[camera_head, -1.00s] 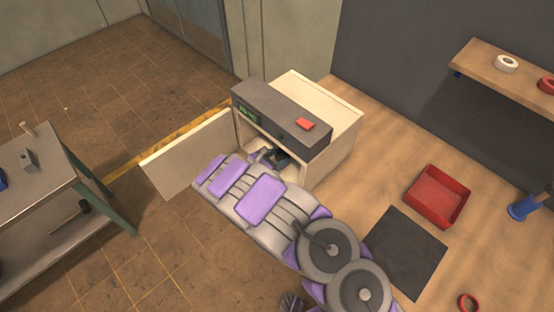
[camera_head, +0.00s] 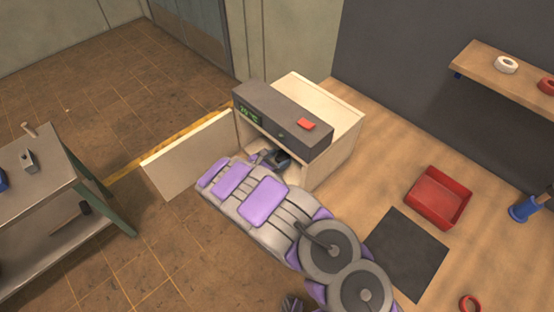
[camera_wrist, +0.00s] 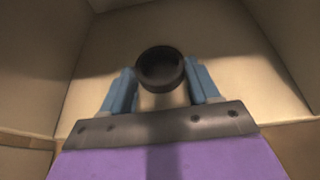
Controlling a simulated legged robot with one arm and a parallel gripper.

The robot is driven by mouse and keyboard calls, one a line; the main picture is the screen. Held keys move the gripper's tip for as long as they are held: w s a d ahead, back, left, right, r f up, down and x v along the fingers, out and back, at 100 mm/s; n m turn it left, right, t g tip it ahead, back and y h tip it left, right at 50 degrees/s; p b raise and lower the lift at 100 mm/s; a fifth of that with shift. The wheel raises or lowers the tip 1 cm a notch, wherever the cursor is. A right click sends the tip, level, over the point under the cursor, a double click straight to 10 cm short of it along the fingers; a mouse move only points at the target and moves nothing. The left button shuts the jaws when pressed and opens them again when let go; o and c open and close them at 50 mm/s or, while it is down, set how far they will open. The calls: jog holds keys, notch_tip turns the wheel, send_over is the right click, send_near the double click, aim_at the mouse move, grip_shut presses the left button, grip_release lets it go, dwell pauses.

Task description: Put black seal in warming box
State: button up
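The black seal (camera_wrist: 160,69) is a dark ring between the two blue fingers of my gripper (camera_wrist: 160,88) in the wrist view. The fingers appear to touch it on both sides. Both are inside the warming box (camera_head: 341,115), over its pale floor; I cannot tell whether the seal touches the floor. In the head view, the box is a cream case with a dark front panel, a green display and a red button. Its door (camera_head: 190,158) stands open to the left. My gripper (camera_head: 272,157) reaches in through the front opening, and the seal is hidden there.
The box's pale side walls stand close around my gripper. On the bench are a black mat (camera_head: 407,255), a red tray (camera_head: 438,198) and a red ring (camera_head: 469,303). A shelf (camera_head: 495,68) holds rolls at upper right. A side table (camera_head: 40,185) stands left.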

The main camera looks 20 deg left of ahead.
jog(key=shift+o, duration=1)
jog(key=shift+s+d+f, duration=0.15)
jog(key=shift+s+f, duration=0.05)
jog(key=shift+f, duration=0.3)
jog(key=shift+s+d+f, duration=0.1)
jog(key=shift+s+f, duration=0.05)
jog(key=shift+f, duration=0.35)
jog(key=shift+r, duration=0.4)
jog(key=r+p+v, duration=0.1)
jog(key=p+v, duration=0.2)
jog(key=v, duration=0.9)
jog(key=shift+w+a, duration=0.2)
jog(key=shift+w, duration=0.15)
jog(key=shift+r, duration=0.15)
